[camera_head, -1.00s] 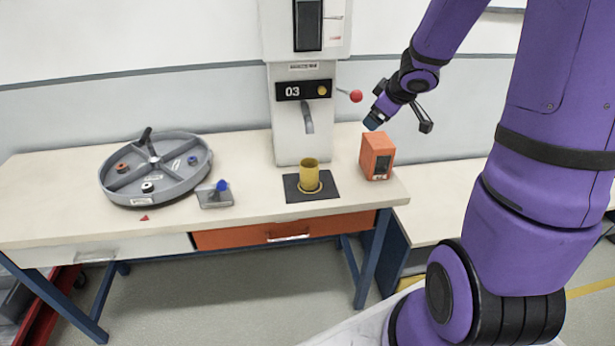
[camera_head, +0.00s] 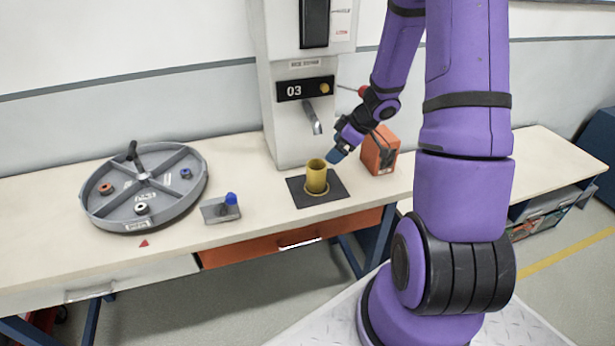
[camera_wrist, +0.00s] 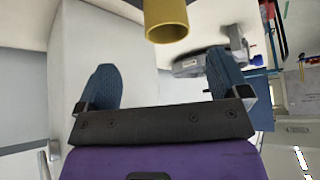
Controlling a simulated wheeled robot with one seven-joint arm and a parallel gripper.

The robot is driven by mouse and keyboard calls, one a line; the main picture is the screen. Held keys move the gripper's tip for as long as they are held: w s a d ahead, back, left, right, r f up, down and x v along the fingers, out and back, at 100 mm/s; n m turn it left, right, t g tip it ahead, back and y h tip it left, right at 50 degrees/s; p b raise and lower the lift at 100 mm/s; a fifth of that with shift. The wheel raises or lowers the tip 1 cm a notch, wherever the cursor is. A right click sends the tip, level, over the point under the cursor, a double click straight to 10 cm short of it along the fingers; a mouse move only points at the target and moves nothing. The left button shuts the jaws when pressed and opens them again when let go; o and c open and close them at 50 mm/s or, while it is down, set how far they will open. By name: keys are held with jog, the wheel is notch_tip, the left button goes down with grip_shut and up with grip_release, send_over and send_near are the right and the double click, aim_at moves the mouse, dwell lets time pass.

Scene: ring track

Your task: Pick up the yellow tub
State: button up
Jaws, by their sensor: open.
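The yellow tub (camera_head: 316,177) stands upright on a black square mat (camera_head: 333,197) below the spout of the machine marked 03. My gripper (camera_head: 337,155) is just to the right of the tub's rim, on the machine side, apart from it as far as I can tell. In the wrist view, my gripper (camera_wrist: 160,85) is open, with two blue fingers spread and nothing between them. The tub (camera_wrist: 166,20) shows there at the top edge, beyond the fingertips and partly cut off by the frame.
The machine (camera_head: 290,125) with its metal spout (camera_head: 313,117) rises behind the tub. An orange box (camera_head: 379,150) stands to the right, partly behind my arm. A grey divided round tray (camera_head: 110,205) and a small holder with a blue knob (camera_head: 221,210) lie to the left.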

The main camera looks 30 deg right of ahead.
aim_at(317, 166)
jog(key=shift+a+x, duration=0.2)
jog(key=shift+x, duration=2.25)
jog(key=shift+a+x, duration=0.25)
jog(key=shift+x, duration=2.25)
jog(key=shift+s+r, duration=0.1)
jog(key=shift+s, duration=0.05)
jog(key=c, duration=1.1)
jog(key=shift+r, duration=0.15)
